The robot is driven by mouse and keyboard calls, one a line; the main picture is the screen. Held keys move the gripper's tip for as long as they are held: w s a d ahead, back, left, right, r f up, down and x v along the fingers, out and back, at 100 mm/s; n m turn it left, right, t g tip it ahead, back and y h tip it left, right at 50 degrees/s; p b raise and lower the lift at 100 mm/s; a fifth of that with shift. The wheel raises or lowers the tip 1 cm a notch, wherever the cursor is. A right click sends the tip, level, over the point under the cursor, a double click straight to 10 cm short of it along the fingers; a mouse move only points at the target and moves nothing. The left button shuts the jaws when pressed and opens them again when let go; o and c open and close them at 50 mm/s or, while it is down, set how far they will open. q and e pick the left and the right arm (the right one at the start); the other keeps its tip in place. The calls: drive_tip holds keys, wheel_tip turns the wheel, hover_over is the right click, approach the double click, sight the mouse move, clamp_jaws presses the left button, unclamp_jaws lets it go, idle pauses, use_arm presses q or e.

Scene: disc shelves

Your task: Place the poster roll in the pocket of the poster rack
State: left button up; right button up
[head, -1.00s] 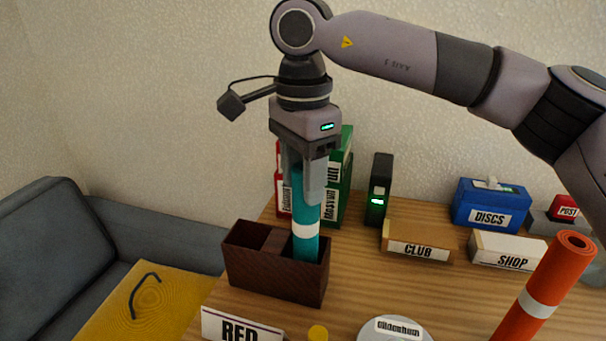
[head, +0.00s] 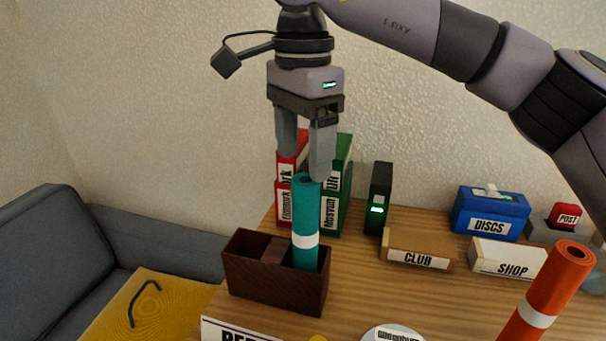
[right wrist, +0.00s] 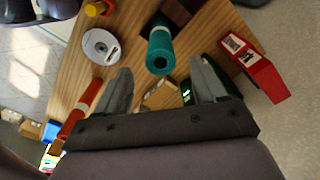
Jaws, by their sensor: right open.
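The teal poster roll (head: 307,215), with a white band, stands nearly upright in the right-hand pocket of the dark brown poster rack (head: 275,287). The rack's walls hide its lower end. My right gripper (head: 304,165) is open and empty just above the roll's top. In the right wrist view the teal roll (right wrist: 160,45) lies beyond the open fingertips, apart from them. An orange roll (head: 550,285) with a white band leans at the right of the table; it also shows in the right wrist view (right wrist: 80,105). My left gripper is not in view.
Red boxes (head: 284,200) and green boxes (head: 332,212) stand behind the rack. A black device (head: 379,190), the CLUB tray (head: 418,245), the SHOP box (head: 508,255) and the blue DISCS box (head: 490,208) stand to the right. A disc (head: 393,334) lies in front.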

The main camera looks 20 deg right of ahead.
wheel_tip(320, 180, up, 6)
drive_tip(key=shift+p, duration=0.35)
